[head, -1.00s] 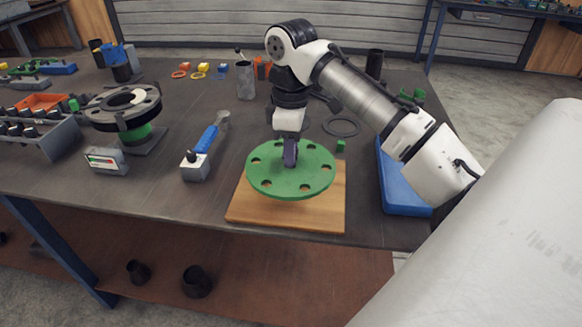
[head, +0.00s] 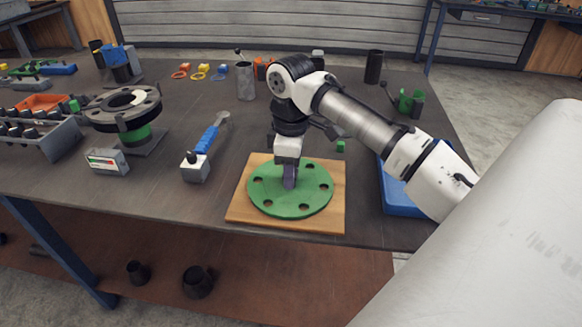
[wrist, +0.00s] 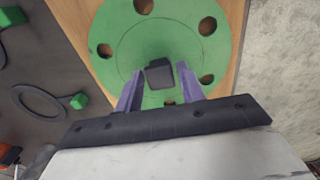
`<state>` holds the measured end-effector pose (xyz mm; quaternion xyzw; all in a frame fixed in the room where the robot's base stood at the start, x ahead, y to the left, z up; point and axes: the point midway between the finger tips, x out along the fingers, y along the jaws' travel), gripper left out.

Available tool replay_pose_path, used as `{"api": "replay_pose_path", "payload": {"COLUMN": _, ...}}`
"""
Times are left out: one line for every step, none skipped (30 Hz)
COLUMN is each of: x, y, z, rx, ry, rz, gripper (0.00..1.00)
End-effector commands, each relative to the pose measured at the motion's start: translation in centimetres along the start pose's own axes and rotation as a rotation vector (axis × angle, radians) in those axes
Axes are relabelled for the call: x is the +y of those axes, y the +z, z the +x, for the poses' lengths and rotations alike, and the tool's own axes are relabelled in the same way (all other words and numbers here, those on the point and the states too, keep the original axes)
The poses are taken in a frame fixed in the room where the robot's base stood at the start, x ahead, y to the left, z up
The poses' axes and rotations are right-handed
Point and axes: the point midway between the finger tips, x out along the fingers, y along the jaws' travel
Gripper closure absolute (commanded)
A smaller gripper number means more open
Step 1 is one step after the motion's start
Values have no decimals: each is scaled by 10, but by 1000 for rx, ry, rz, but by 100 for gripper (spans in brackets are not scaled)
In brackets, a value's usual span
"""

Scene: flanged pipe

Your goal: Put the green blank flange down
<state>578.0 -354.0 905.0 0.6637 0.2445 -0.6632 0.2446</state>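The green blank flange (head: 262,196) is a round disc with several bolt holes. It lies flat on the wooden board (head: 333,221) near the table's front edge. It also fills much of the wrist view (wrist: 120,45). A dark block-shaped grip (wrist: 160,74) stands up at its middle. My gripper (head: 290,182) is low over the flange's centre, pointing down. In the wrist view its two purple fingers stand on either side of the grip, with narrow strips of green showing between. It looks slightly open. The fingertips' lower ends are hard to make out.
A blue tray (head: 402,197) is right of the board. A blue-handled tool (head: 208,138) and a small metal block (head: 195,168) lie to the left. A flanged pipe piece (head: 137,128) stands farther left. A small green block (head: 340,146) is behind the board.

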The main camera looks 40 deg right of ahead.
Motion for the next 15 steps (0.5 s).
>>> {"api": "replay_pose_path", "payload": {"x": 0, "y": 0, "z": 0, "rx": 0, "ry": 0, "rz": 0, "gripper": 54}}
{"api": "replay_pose_path", "payload": {"x": 0, "y": 0, "z": 0, "rx": 0, "ry": 0, "rz": 0, "gripper": 50}}
{"api": "replay_pose_path", "payload": {"x": 0, "y": 0, "z": 0, "rx": 0, "ry": 0, "rz": 0, "gripper": 49}}
{"api": "replay_pose_path", "payload": {"x": 0, "y": 0, "z": 0, "rx": 0, "ry": 0, "rz": 0, "gripper": 49}}
{"api": "replay_pose_path", "payload": {"x": 0, "y": 0, "z": 0, "rx": 0, "ry": 0, "rz": 0, "gripper": 49}}
{"api": "replay_pose_path", "payload": {"x": 0, "y": 0, "z": 0, "rx": 0, "ry": 0, "rz": 0, "gripper": 49}}
{"api": "replay_pose_path", "payload": {"x": 0, "y": 0, "z": 0, "rx": 0, "ry": 0, "rz": 0, "gripper": 49}}
{"api": "replay_pose_path", "payload": {"x": 0, "y": 0, "z": 0, "rx": 0, "ry": 0, "rz": 0, "gripper": 49}}
{"api": "replay_pose_path", "payload": {"x": 0, "y": 0, "z": 0, "rx": 0, "ry": 0, "rz": 0, "gripper": 49}}
{"api": "replay_pose_path", "payload": {"x": 0, "y": 0, "z": 0, "rx": 0, "ry": 0, "rz": 0, "gripper": 49}}
{"api": "replay_pose_path", "payload": {"x": 0, "y": 0, "z": -1, "rx": 0, "ry": 0, "rz": 0, "gripper": 49}}
{"api": "replay_pose_path", "payload": {"x": 0, "y": 0, "z": -2, "rx": -1, "ry": 0, "rz": 0, "gripper": 49}}
{"api": "replay_pose_path", "payload": {"x": 0, "y": 0, "z": -3, "rx": -1, "ry": 1, "rz": 0, "gripper": 49}}
{"api": "replay_pose_path", "payload": {"x": 0, "y": 0, "z": -6, "rx": 0, "ry": 0, "rz": 0, "gripper": 49}}
{"api": "replay_pose_path", "payload": {"x": 0, "y": 0, "z": -10, "rx": 1, "ry": 0, "rz": -1, "gripper": 49}}
